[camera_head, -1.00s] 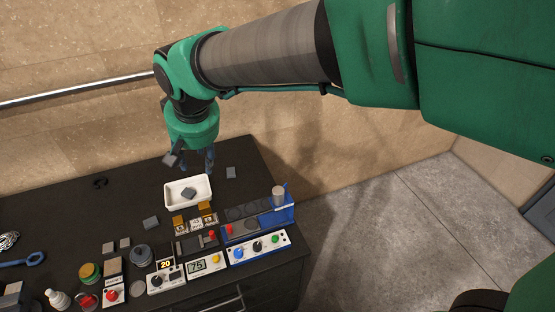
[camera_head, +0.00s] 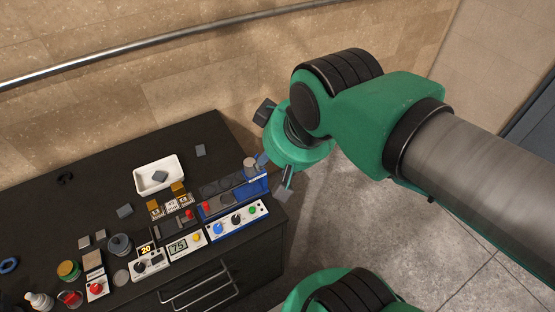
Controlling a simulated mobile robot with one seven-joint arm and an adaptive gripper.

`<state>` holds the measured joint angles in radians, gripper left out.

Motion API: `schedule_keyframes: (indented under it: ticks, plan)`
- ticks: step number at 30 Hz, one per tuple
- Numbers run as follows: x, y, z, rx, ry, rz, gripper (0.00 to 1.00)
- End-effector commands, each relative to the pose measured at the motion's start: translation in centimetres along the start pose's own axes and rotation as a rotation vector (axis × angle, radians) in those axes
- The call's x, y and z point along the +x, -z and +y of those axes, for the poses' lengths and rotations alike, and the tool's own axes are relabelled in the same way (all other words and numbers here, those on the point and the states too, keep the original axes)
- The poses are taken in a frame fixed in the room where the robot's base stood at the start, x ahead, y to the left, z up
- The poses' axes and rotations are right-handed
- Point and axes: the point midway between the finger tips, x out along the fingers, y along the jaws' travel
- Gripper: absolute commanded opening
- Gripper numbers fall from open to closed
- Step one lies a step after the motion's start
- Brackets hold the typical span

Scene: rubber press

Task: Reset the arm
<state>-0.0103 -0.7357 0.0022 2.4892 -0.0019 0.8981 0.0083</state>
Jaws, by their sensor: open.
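My arm reaches in from the right. My gripper (camera_head: 274,172) hangs off the right end of the black bench, beside the blue rack and partly over the floor. Its fingers are apart and nothing shows between them. The green wrist hides part of the fingers.
The black bench (camera_head: 95,205) carries a white tray (camera_head: 140,184) with a grey block (camera_head: 160,176) in it. A blue rack (camera_head: 233,205), control boxes (camera_head: 238,220) and small jars stand near the front edge. Open floor (camera_head: 345,230) lies right of the bench.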

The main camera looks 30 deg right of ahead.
Motion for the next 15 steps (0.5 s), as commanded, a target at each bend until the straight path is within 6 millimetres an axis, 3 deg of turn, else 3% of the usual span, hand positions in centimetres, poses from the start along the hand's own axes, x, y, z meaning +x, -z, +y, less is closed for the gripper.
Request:
schedule_keyframes:
  ticks: [15]
  plan:
    - [0.05, -0.67, 0.28, 0.002, -0.003, 0.003, 0.42]
